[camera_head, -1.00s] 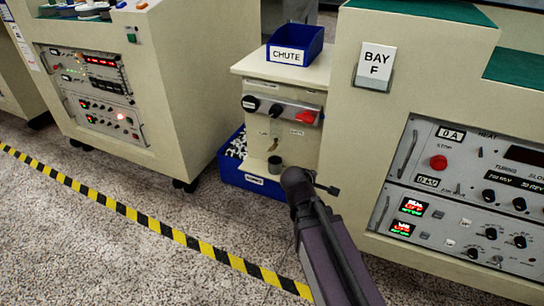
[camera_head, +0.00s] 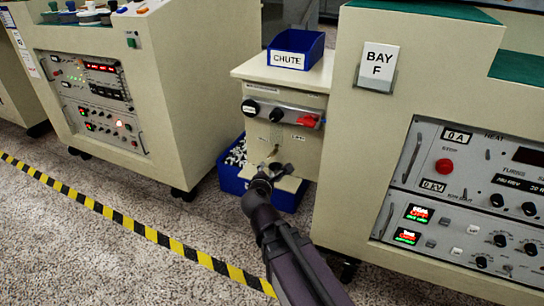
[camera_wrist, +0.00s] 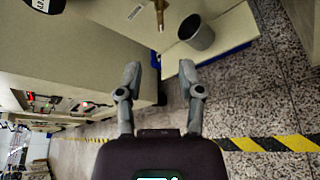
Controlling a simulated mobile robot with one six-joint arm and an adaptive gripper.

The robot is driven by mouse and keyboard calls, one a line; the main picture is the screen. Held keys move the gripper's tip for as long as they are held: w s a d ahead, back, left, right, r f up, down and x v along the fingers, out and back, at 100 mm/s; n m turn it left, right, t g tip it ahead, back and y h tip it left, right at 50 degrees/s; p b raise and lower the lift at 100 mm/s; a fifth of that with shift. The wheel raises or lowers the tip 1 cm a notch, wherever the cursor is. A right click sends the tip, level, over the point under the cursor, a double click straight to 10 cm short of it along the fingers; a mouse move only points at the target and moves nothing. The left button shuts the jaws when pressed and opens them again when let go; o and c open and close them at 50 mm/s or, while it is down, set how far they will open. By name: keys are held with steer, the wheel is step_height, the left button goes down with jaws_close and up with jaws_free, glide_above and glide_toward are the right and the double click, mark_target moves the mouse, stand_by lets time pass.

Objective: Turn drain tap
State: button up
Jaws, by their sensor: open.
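The drain tap (camera_wrist: 159,14) is a thin brass piece on the front of the cream chute cabinet (camera_head: 313,155). In the wrist view it is at the top edge, partly cut off, straight ahead of the gap between my fingers. A grey cup (camera_wrist: 196,33) stands on a small ledge to the right of the tap. In the head view the tap is tiny and my gripper (camera_head: 275,167) covers the cup. In the wrist view my gripper (camera_wrist: 159,72) is open and empty, with its fingertips apart from the tap and cup.
Black knobs (camera_head: 277,112) and a red switch (camera_head: 306,121) sit above the tap. A blue bin (camera_head: 232,180) of white pieces is at the cabinet's foot. The bay F console (camera_head: 357,150) stands close on the right. Floor is open in front, crossed by striped tape (camera_head: 150,233).

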mark_target(272, 154)
steer(key=b+x, duration=0.3)
steer(key=x, duration=1.1)
steer(key=shift+b, duration=0.35)
steer(key=shift+s+d, duration=0.1)
jaws_close()
